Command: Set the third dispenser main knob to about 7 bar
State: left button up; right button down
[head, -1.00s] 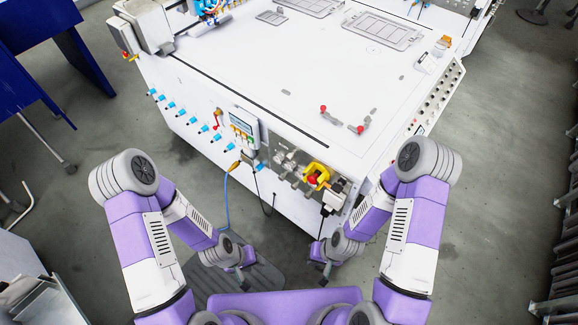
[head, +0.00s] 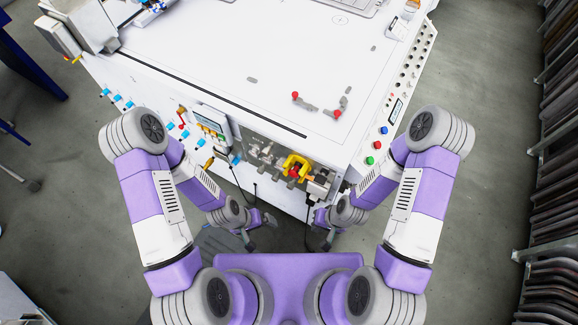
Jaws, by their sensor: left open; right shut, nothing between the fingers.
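The white gantry machine (head: 290,60) stands in front of me. Its front face carries a group of silvery regulator fittings (head: 262,152) beside a yellow switch with a red centre (head: 297,166). A sloped panel (head: 405,85) on its right edge holds rows of small dark knobs and buttons. I cannot tell which knob is the third dispenser main knob, nor read any pressure. My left gripper (head: 261,232) is open and empty, low in front of the machine's front face. My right gripper (head: 327,242) is shut and empty, low below the yellow switch. Neither visibly touches a knob.
A control screen (head: 212,120) and several blue fittings (head: 117,100) line the front face. Two red-topped levers (head: 336,113) sit on the machine top. Cables hang near my grippers. A rack (head: 548,140) stands at the right, with open floor (head: 475,220) before it.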

aim_at(266, 152)
jog(key=k, duration=1.3)
jog(key=z, duration=0.5)
jog(key=i, duration=1.55)
jog(key=u, duration=0.75)
